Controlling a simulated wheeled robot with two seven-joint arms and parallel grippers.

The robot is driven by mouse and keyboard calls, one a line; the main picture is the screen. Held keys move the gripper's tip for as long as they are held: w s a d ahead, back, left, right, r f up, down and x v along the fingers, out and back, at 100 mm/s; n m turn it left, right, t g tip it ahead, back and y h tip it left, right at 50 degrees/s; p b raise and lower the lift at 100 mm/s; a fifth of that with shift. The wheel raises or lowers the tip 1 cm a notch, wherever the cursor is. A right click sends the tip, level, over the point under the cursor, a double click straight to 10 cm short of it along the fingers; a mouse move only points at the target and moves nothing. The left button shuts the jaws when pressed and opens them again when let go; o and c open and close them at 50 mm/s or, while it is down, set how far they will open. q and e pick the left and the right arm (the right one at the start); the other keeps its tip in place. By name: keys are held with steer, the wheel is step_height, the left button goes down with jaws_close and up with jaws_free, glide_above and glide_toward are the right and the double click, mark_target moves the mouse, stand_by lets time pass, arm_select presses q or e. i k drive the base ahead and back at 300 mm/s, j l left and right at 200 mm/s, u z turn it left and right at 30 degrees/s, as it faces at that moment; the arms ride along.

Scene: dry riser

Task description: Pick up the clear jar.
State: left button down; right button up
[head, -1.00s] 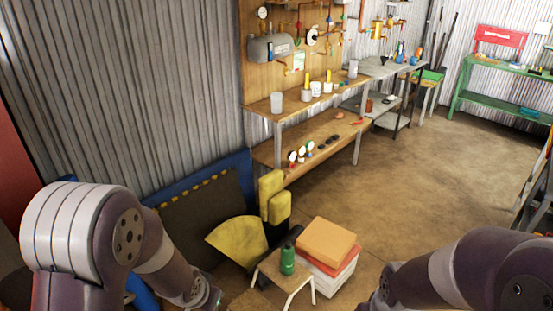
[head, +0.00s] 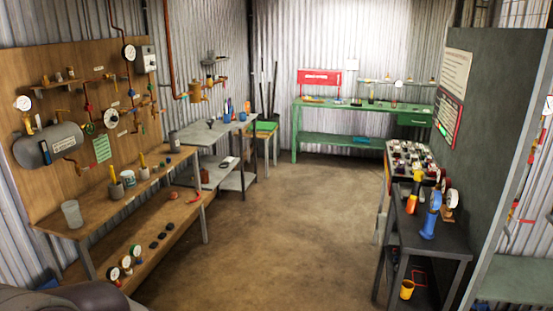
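A clear jar (head: 72,214), a translucent open-topped container, stands upright at the near left end of the upper shelf of the wooden bench (head: 122,202). Nothing touches it. A dark, rounded part of my own arm shows at the bottom left, below the bench. Neither of my grippers is in the picture.
Cups (head: 116,189) with yellow-handled tools stand farther along the shelf. Gauges (head: 125,263) sit on the lower shelf. A dark stand (head: 432,240) with gauges is at right, and a green table (head: 355,128) is at the back. The middle floor (head: 270,235) is clear.

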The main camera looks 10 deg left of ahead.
mark_target(71, 209)
steer(key=i+l, duration=0.1)
steer(key=i, duration=0.5)
steer(key=i+l+u, duration=0.1)
steer(key=i, duration=0.45)
steer(key=i+l+u, duration=0.1)
steer(key=i, duration=0.5)
steer(key=i+l, duration=0.2)
steer(key=i, duration=0.35)
steer(key=i+j+u, duration=0.2)
steer(key=i+u, duration=0.6)
steer(key=i, duration=0.15)
steer(key=i+l+u, duration=0.1)
steer(key=i+u, duration=0.3)
steer(key=i+l+u, duration=0.25)
steer(key=i+u, duration=0.15)
steer(key=i, duration=0.15)
steer(key=i+j+u, duration=0.1)
steer(key=u, duration=0.4)
steer(key=i+u, duration=0.3)
steer(key=u, duration=0.2)
steer(key=i+u, duration=0.2)
steer(key=u, duration=0.3)
steer(key=i+l+u, duration=0.2)
steer(key=u, duration=0.3)
steer(key=i+l+u, duration=0.15)
steer(key=u, duration=0.3)
